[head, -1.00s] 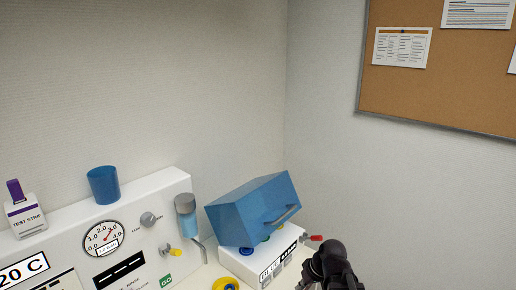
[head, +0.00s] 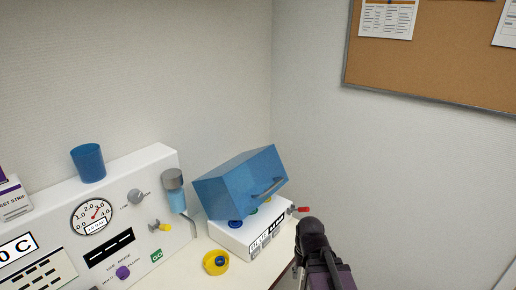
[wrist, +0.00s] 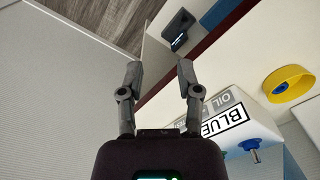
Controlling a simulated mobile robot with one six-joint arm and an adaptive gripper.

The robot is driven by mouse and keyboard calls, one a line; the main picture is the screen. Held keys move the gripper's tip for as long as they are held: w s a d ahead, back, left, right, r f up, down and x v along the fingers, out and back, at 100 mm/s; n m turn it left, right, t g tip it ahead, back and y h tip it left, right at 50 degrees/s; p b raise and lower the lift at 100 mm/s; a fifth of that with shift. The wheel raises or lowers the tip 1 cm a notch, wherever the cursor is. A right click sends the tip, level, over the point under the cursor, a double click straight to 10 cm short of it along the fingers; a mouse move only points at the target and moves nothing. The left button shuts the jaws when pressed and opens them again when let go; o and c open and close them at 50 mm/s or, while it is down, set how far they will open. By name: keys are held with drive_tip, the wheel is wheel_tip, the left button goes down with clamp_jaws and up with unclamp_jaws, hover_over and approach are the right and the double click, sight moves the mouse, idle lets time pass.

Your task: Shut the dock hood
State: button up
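The blue dock hood (head: 238,182) stands tilted open over the white dock box (head: 232,240) in the head view. A grey bar handle (head: 268,188) is on its front face. Coloured round parts show under its raised edge. My gripper shows clearly in the wrist view (wrist: 159,68), where its two dark fingers are apart with nothing between them. In the head view my arm's end is at the right of the dock, apart from the hood; its fingertips are hard to make out there. The dock's front labels (wrist: 225,122) show to the right of the fingers.
A yellow ring-shaped dish (head: 215,263) lies on the counter in front of the dock. A white instrument panel (head: 140,215) with a gauge and a blue cup (head: 88,163) on top stands to the left. A red-tipped lever (head: 300,209) sticks out at the dock's right.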

drive_tip(key=w+a+m+y+b, duration=0.1)
drive_tip(key=w+a+y+b, duration=0.15)
drive_tip(key=w+y, duration=0.35)
drive_tip(key=m+t+y+b, duration=0.2)
drive_tip(key=t+y+b, duration=0.3)
drive_tip(key=y, duration=0.7)
approach(273, 187)
drive_tip(key=d, duration=0.4)
drive_tip(key=shift+s+a+f+t+p, duration=0.1)
drive_tip(key=shift+s+f+t+p, duration=0.2)
drive_tip(key=shift+s+f+t, duration=0.1)
drive_tip(key=shift+a, duration=0.1)
drive_tip(key=shift+p+x, duration=0.5)
drive_tip(key=shift+x, duration=6.35)
drive_tip(key=shift+w+f, duration=0.1)
drive_tip(key=shift+f, duration=0.05)
clamp_jaws()
